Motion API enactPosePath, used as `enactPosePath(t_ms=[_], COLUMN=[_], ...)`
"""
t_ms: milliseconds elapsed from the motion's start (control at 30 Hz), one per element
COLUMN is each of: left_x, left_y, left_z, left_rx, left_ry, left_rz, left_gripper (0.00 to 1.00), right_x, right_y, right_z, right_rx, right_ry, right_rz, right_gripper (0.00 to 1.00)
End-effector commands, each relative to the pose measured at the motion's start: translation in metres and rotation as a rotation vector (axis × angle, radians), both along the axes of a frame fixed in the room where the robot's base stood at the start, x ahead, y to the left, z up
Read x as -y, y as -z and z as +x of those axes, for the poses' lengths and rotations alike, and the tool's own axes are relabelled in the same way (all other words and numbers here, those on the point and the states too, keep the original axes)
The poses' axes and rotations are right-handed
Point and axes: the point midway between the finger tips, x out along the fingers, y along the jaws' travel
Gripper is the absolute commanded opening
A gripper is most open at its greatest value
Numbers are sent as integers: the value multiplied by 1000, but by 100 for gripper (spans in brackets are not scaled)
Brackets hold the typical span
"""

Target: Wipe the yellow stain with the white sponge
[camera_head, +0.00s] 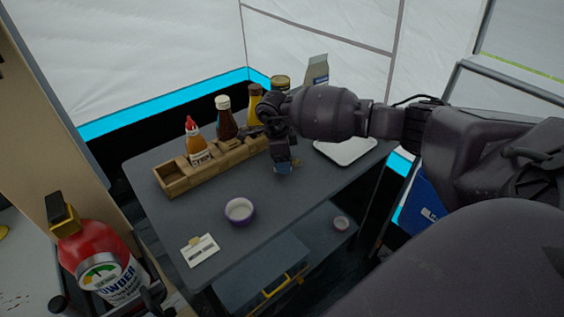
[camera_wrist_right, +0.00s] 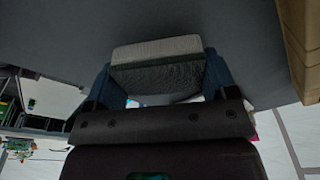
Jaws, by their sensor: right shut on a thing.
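My right gripper (camera_head: 284,168) reaches in from the right and points down over the grey table (camera_head: 205,218). In the right wrist view, the blue fingers of my right gripper (camera_wrist_right: 163,78) are shut on the white sponge (camera_wrist_right: 155,50), one on each side; its side face looks dark grey in shadow. The gripper and arm hide the sponge in the head view. A small yellow-brown patch (camera_head: 297,164) shows beside the fingertips and may be part of the stain; the rest is hidden. I cannot tell whether the sponge touches the table. My left gripper is not in view.
A wooden rack (camera_head: 172,180) with sauce bottles (camera_head: 198,145) stands behind and left of the gripper. A white tray (camera_head: 346,150) lies to its right. A purple-rimmed bowl (camera_head: 239,211) and a white card (camera_head: 200,250) are in front. A red extinguisher (camera_head: 95,250) stands at lower left.

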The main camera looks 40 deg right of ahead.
Motion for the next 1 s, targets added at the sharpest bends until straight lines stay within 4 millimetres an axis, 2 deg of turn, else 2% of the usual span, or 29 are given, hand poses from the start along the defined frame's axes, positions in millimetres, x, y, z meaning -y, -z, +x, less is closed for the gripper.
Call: enactPosePath(t_ms=[200,600,1000], left_x=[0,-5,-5], left_y=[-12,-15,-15], left_z=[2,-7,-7], left_rx=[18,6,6], left_ry=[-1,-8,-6], left_rz=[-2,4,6], left_gripper=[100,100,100], right_x=[6,15,15], right_y=[-23,-56,-58], right_z=[-2,-5,-6], right_rx=[2,0,-4], right_ry=[7,16,18], right_rz=[-2,-2,-1], right_gripper=[57,57,57])
